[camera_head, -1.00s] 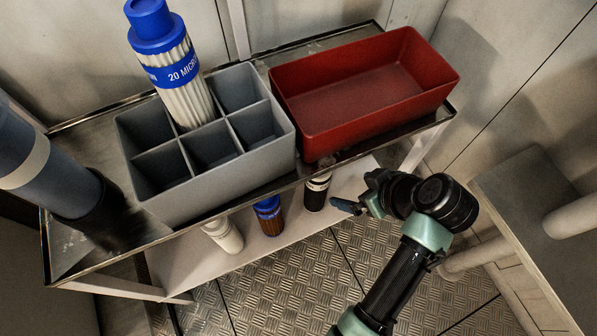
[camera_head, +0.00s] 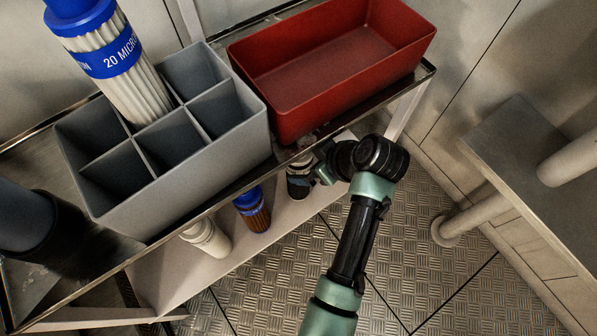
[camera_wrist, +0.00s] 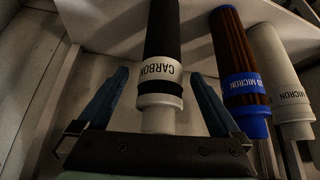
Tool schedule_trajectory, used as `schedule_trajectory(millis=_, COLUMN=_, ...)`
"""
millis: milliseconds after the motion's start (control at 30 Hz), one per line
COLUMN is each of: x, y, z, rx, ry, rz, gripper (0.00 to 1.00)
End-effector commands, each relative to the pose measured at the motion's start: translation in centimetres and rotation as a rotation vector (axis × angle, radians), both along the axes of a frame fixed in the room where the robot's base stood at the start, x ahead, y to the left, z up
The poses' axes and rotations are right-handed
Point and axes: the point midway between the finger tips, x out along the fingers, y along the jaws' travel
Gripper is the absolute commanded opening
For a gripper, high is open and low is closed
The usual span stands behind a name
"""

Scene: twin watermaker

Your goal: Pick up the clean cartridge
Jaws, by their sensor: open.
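A white pleated cartridge with blue caps and a "20 MICRON" band (camera_head: 135,88) stands in the grey divided box (camera_head: 190,178). Lower down are a dark cartridge (camera_head: 299,183), a brown one with a blue cap (camera_head: 253,212) and a white one (camera_head: 207,238). In the wrist view, the dark cartridge reads "CARBON" (camera_wrist: 161,35), the brown one (camera_wrist: 230,45) and the white one (camera_wrist: 275,60) read "MICRON". My gripper (camera_wrist: 160,75) is open, its fingers on either side of the CARBON cartridge's white end. In the head view my gripper (camera_head: 318,174) is beside that cartridge, its fingers partly hidden.
An empty red bin (camera_head: 330,85) stands right of the grey box on the metal table. The table's front edge (camera_head: 215,203) overhangs the pale lower shelf (camera_head: 165,283). A dark cylinder (camera_head: 25,225) stands at left. A grey bench (camera_head: 530,150) and pipe are at right.

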Motion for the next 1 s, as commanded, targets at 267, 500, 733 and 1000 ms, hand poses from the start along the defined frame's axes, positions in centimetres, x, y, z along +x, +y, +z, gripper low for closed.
schedule_trajectory(millis=267, x=1.1, y=1.6, z=-3.6, rx=-0.001, ry=0.001, rz=0.001, gripper=1.00)
schedule_trajectory(millis=500, x=1.3, y=1.8, z=-3.6, rx=0.000, ry=0.000, rz=-0.001, gripper=1.00)
schedule_trajectory(millis=733, x=1.3, y=1.7, z=-3.6, rx=0.000, ry=0.000, rz=-0.001, gripper=0.64)
schedule_trajectory(millis=1000, x=1.3, y=1.7, z=-3.6, rx=0.000, ry=0.000, rz=-0.001, gripper=0.15)
